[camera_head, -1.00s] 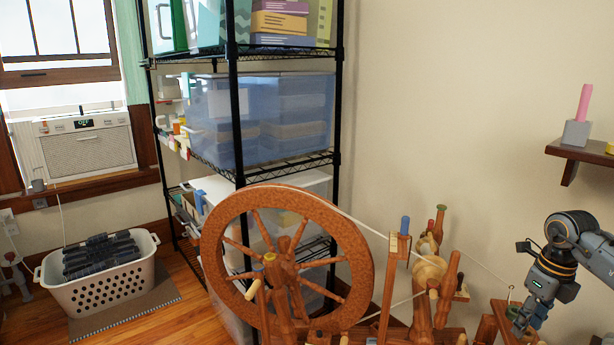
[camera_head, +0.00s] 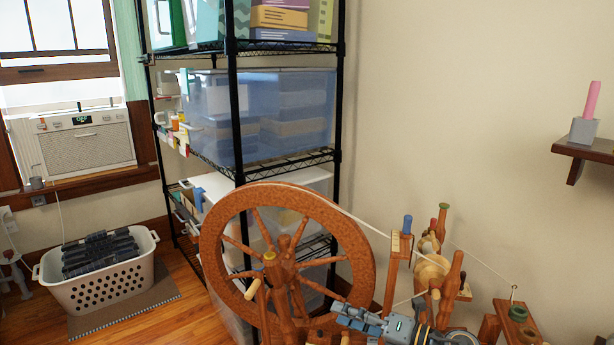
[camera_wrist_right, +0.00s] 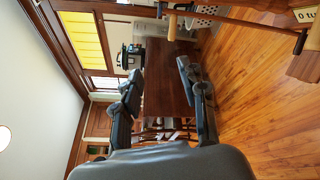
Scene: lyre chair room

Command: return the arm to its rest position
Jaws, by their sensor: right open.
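My right gripper (camera_head: 345,315) is at the bottom of the head view, in front of the lower right of the spinning wheel (camera_head: 217,240). It points left and its fingers look empty. In the right wrist view the two dark fingers of my right gripper (camera_wrist_right: 160,75) stand apart with nothing between them. Beyond them is a dark brown wooden table (camera_wrist_right: 165,95), apart from the fingers. My left gripper does not show.
The spinning wheel's posts and flyer (camera_head: 432,268) stand close to my right arm. A black wire shelf (camera_head: 238,120) holds plastic bins behind the wheel. A wall shelf (camera_head: 590,150) is at right. A white laundry basket (camera_head: 95,290) sits on the floor at left.

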